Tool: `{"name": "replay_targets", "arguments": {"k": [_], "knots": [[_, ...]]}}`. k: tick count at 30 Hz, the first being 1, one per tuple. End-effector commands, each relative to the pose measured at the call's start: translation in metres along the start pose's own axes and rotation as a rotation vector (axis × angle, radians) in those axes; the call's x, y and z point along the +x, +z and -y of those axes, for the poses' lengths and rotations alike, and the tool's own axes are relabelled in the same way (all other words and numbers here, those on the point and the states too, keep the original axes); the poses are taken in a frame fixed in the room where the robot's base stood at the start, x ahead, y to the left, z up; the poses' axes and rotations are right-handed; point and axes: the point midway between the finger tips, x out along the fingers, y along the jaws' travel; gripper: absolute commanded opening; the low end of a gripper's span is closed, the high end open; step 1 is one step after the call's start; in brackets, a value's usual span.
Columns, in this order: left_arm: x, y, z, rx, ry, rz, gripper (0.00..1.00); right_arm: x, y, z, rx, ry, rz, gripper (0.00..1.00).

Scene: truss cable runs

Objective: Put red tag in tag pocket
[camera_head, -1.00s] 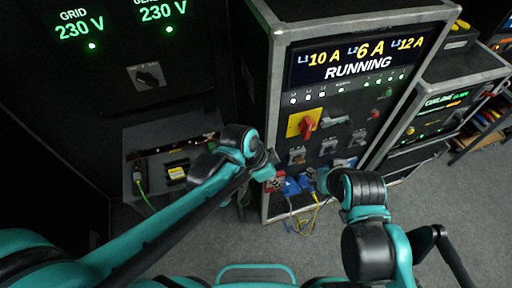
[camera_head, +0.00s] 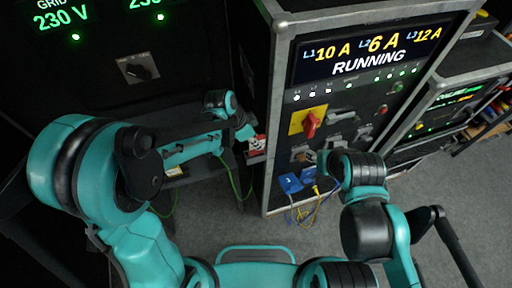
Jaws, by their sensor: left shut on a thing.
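The red tag (camera_head: 256,142), red with white markings, shows at the tip of my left gripper (camera_head: 246,134). My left gripper is shut on it, in front of the left edge of the distribution cabinet. My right gripper (camera_head: 324,163) is by the lower front of that cabinet, beside the blue connectors; its fingers are too hidden by my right arm to tell their state. I cannot make out the tag pocket; my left arm covers much of the grey shelf on the left.
The distribution cabinet (camera_head: 272,110) has a yellow plate with a red rotary switch (camera_head: 309,123). Blue connectors (camera_head: 290,183) with blue and yellow cables hang at its lower front. A green cable (camera_head: 233,178) hangs left of it. Grey floor (camera_head: 235,228) is open below.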

Motion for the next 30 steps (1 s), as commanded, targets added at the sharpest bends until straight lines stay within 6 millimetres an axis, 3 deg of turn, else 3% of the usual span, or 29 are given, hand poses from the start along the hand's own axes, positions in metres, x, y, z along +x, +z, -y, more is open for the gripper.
{"name": "replay_targets", "arguments": {"k": [10, 23, 24, 26, 30], "knots": [[0.036, 0.016, 0.004, 0.0, 0.0, 0.0, 0.0, 0.005, 0.004, 0.0, 0.0, 0.0, 0.0, 0.4], [0.043, 0.018, 0.003, 0.0, 0.001, 0.0, 0.0, 0.009, 0.007, 0.0, 0.0, 0.0, 0.0, 0.4], [0.042, 0.018, 0.003, 0.0, 0.001, 0.0, 0.2, 0.009, 0.006, 0.0, 0.0, 0.0, 0.0, 0.4], [0.042, 0.018, 0.003, 0.0, 0.001, 0.0, 0.35, 0.008, 0.006, 0.0, 0.0, 0.0, 0.0, 0.4], [0.042, 0.018, 0.003, 0.0, 0.001, 0.0, 0.35, 0.008, 0.006, 0.0, 0.0, 0.0, 0.0, 0.4]]}}
